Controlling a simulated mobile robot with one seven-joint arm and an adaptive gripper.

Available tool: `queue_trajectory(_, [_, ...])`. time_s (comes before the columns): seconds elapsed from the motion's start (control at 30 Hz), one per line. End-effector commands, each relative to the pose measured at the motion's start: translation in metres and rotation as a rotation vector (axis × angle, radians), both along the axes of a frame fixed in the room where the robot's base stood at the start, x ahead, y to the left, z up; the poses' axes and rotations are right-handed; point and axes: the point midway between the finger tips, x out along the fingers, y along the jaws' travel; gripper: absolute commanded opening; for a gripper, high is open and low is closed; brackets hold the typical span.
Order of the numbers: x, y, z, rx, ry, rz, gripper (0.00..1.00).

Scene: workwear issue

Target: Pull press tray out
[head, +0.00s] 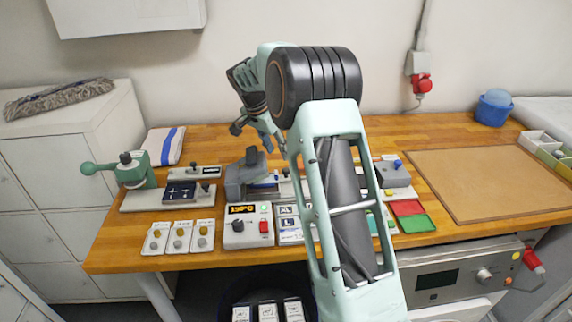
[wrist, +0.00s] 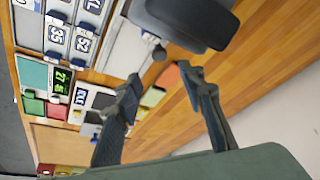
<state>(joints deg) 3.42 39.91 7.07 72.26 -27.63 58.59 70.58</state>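A grey press (head: 236,180) stands mid-table in the head view, behind a control box (head: 245,229) with a lit orange display. A pale flat tray-like plate with a blue edge (head: 263,187) shows at the press's right side, partly hidden by my arm. In the wrist view the press's dark upper part (wrist: 185,22) is at the top, with a small round knob (wrist: 160,53) below it. The pale plate (wrist: 122,48) lies beside it. My gripper (wrist: 160,77) is open, its fingers apart with nothing visible between them. I cannot tell whether it touches anything.
A green lever press (head: 130,171) stands at left, near a folded striped towel (head: 164,146). Sample cards (head: 180,237) lie at the front edge. Red and green trays (head: 412,216) and a brown board (head: 486,183) lie at right. My arm hides the table's middle.

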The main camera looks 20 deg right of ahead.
Motion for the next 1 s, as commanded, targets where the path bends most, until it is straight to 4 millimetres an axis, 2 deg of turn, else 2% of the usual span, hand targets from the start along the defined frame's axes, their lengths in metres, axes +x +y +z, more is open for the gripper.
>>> queue_trajectory(0.3, [0.011,-0.02,-0.054,-0.001,0.005,0.0,0.36])
queue_trajectory(0.5, [0.018,-0.028,-0.08,-0.001,0.002,0.0,0.36])
queue_trajectory(0.67, [0.02,-0.032,-0.09,-0.002,0.001,0.001,0.36])
queue_trajectory(0.93, [0.021,-0.032,-0.091,-0.002,0.0,0.002,0.36])
queue_trajectory(1.0, [0.021,-0.032,-0.091,-0.002,0.0,0.002,0.3])
